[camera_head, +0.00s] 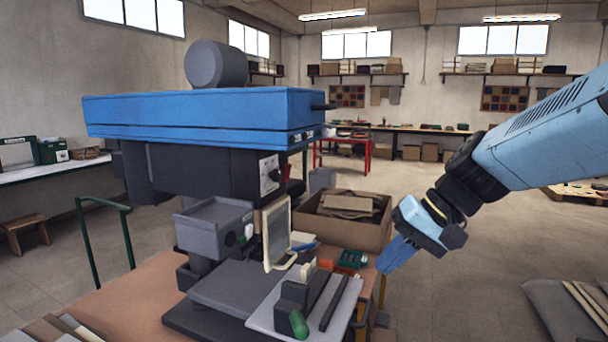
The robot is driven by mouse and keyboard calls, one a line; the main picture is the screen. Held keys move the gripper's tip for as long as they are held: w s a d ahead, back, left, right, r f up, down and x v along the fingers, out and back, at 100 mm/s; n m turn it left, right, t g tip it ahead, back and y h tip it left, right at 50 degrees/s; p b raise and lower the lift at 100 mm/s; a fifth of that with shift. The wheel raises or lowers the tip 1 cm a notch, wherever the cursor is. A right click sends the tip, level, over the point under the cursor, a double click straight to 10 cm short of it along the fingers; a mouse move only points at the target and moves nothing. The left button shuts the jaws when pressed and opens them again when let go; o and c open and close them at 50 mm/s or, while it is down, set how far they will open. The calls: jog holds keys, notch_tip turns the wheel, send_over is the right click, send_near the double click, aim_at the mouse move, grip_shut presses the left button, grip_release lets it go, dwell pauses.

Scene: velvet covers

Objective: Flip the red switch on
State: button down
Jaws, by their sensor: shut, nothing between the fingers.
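A drill-press-like machine with a blue top cover (200,112) stands on a brown-topped bench left of centre. A pale switch plate (269,174) with small dark controls is on the right side of its dark head. My gripper (385,268) is shut and empty. It hangs pointing down and left, to the right of the machine and apart from it, near the bench's right edge.
A clear guard (277,234) and a grey vise with a green handle (298,324) stand on the machine's table. Small orange and green items lie beside them. An open cardboard box (340,232) is behind.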

aim_at(289, 170)
jog(key=w+a+r+m+y, duration=0.1)
jog(key=w+a+r+y, duration=0.1)
jog(key=w+a+y, duration=0.3)
jog(key=w+a+r+y, duration=0.1)
jog(key=w+a+y, duration=0.15)
jog(key=w, duration=0.45)
jog(key=w+d+m+t+y, duration=0.1)
jog(key=w+t+y, duration=0.1)
jog(key=w, duration=0.4)
jog(key=w+d+r+m+t+y, duration=0.1)
jog(key=w+m+t+y, duration=0.1)
jog(key=w, duration=0.4)
jog(key=shift+w+d+r+t, duration=0.15)
jog(key=shift+w+d+t, duration=0.2)
jog(key=shift+t, duration=0.45)
jog(key=shift+y, duration=0.25)
jog(key=x, duration=1.4)
